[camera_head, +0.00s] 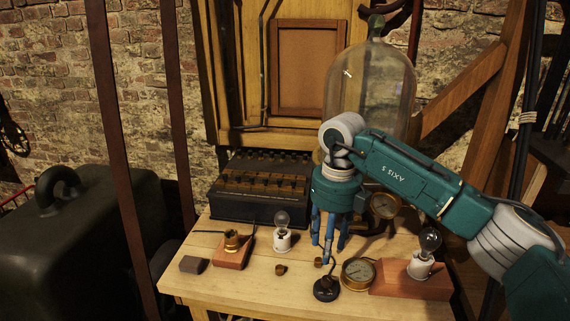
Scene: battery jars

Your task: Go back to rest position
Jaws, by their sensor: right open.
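My right gripper (328,246) hangs from the teal arm that comes in from the right. It points down over the middle of the wooden table (225,284), with its blue fingers apart and nothing visible between them. A small black round-based piece (326,291) with an upright stem stands just below and in front of the fingers. Whether the fingertips touch its stem I cannot tell. A small brass piece (318,262) lies beside the fingertips. My left gripper is not in view.
On the table are a black switch box (260,200), a white-based bulb (282,236), a wooden block with a brass fitting (233,254), a round gauge (358,273) and a bulb on a red-brown block (421,268). A glass bell jar (385,85) stands behind my arm.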

